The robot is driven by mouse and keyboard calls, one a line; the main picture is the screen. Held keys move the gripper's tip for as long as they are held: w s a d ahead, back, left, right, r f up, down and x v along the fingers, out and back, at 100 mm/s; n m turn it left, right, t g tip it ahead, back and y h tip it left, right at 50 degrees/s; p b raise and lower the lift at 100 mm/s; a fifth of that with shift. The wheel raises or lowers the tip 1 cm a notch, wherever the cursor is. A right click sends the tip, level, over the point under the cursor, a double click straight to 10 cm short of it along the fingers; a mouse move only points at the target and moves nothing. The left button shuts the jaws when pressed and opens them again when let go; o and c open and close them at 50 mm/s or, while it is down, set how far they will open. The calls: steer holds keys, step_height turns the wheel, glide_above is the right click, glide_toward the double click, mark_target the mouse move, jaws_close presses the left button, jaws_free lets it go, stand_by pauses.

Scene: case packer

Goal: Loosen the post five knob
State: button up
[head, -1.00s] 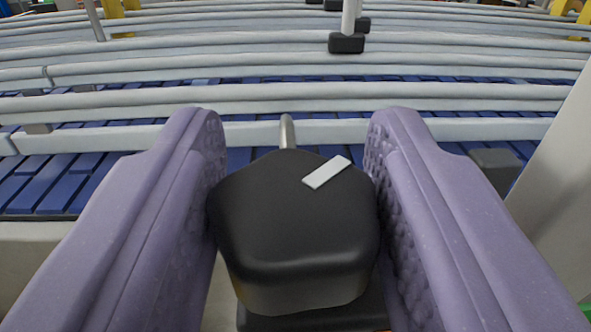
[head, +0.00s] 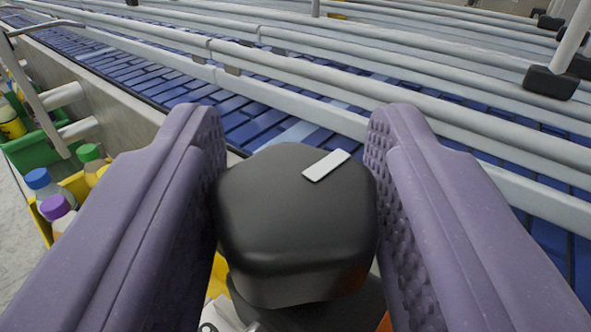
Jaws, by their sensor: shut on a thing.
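The black knob (head: 297,220) sits in the lower middle of the head view, with rounded corners and a white bar mark (head: 326,166) on its top. My gripper (head: 296,160) has its two purple textured fingers on either side of the knob and is shut on it. The knob's far side and most of what is under it are hidden, so its post and post number cannot be read.
Pale guide rails (head: 330,75) slope down to the right over a blue slatted conveyor (head: 270,125). At the left are a yellow crate (head: 47,219) with bottles and a green crate (head: 28,158).

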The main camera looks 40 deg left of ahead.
steer(key=shift+r, duration=0.2)
stand_by(0.3)
steer(key=o, duration=1)
steer(key=shift+f, duration=0.2)
